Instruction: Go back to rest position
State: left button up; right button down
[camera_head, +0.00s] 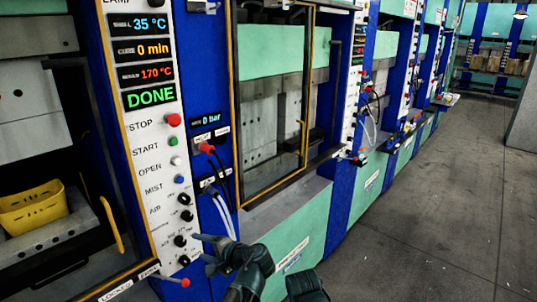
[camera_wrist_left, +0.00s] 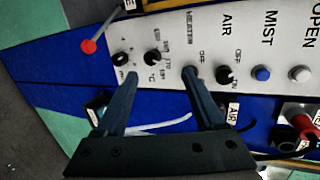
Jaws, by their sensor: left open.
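My left gripper (camera_head: 203,247) is in front of the lower part of a white control panel (camera_head: 150,130), near its black knobs (camera_head: 180,240). In the left wrist view the two fingers of the gripper (camera_wrist_left: 160,78) are spread apart with nothing between them. One black knob (camera_wrist_left: 152,58) shows just beyond the gap, and another (camera_wrist_left: 224,76) is right of the right fingertip. Whether a fingertip touches the panel I cannot tell. A dark part of mine shows at the bottom of the head view; no right fingers can be seen.
The panel display (camera_head: 150,97) reads DONE. A yellow basket (camera_head: 33,207) sits inside the open press at left. A red-tipped lever (camera_head: 185,282) sticks out below the knobs. Cables (camera_head: 222,195) hang right of the panel. More presses line the wall; the grey floor (camera_head: 430,220) at right is clear.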

pick_arm(q)
jog(key=s+d+f+n+g+h, duration=0.4)
jog(key=s+f+n+g+h, duration=0.2)
jog(key=s+f+h, duration=0.5)
jog(key=s+d+f+m, duration=0.1)
jog(key=s+d+f, duration=0.1)
jog(key=d, duration=0.5)
jog(key=s+d+f+m+g, duration=0.1)
jog(key=s+d, duration=0.3)
jog(key=d, duration=0.3)
jog(key=shift+s+d+f+m, duration=0.15)
jog(key=shift+d+f+m, duration=0.05)
jog(key=shift+f+m, duration=0.2)
